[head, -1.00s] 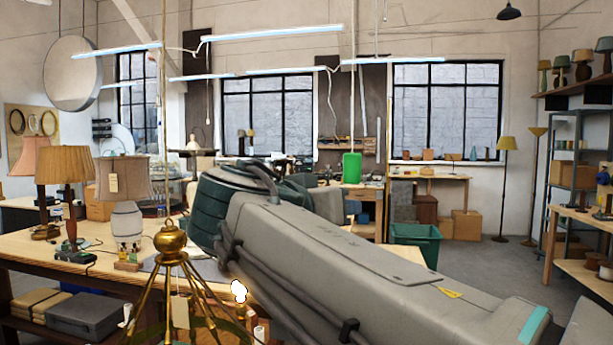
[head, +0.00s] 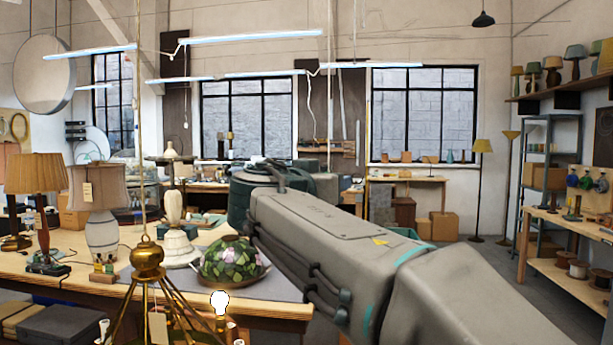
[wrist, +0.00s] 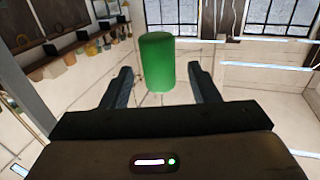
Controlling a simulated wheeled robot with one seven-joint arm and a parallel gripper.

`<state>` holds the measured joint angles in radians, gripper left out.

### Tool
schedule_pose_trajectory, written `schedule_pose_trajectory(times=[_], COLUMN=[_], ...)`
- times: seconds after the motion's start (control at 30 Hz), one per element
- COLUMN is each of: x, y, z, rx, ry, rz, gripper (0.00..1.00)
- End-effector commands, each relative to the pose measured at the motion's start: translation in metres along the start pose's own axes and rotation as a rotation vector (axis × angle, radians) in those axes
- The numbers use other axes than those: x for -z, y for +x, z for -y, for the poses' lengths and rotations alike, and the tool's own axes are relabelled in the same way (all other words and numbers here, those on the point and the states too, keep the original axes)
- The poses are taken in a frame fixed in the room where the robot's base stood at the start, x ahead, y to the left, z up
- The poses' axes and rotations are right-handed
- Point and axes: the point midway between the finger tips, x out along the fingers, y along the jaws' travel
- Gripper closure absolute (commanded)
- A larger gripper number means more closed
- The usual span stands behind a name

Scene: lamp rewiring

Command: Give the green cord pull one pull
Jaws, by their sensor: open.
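The green cord pull (wrist: 157,62) is a plain green cylinder, seen in the wrist view. It appears in the gap between the two dark fingers of my gripper (wrist: 160,69), with clear space on both sides. My gripper is open and holds nothing. I cannot tell how far the pull lies beyond the fingertips. In the head view, neither the pull nor my gripper shows; my own arm fills the middle and lower right.
A workbench (head: 85,235) carries table lamps, a white lamp base (head: 174,225) and a stained-glass shade (head: 231,261). A brass lamp frame (head: 147,258) hangs in front. Tube lights (head: 255,37) hang overhead. Shelves (head: 545,150) stand at the right.

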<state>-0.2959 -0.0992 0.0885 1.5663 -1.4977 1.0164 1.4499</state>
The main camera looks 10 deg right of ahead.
Motion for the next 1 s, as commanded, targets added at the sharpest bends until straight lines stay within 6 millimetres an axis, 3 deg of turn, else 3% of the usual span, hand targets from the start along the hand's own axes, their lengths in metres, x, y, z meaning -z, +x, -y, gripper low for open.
schedule_pose_trajectory(times=[0.2, 0.5, 0.67, 1.0], x=[0.001, 0.000, 0.000, -0.004], y=[0.017, 0.019, 0.018, 0.018], z=[0.000, 0.000, 0.000, 0.000], rx=[-0.001, 0.000, 0.000, 0.000], ry=[-0.001, -0.001, -0.001, -0.001], rz=[0.000, 0.000, 0.000, 0.000], gripper=[0.45, 0.45, 0.90, 0.93])
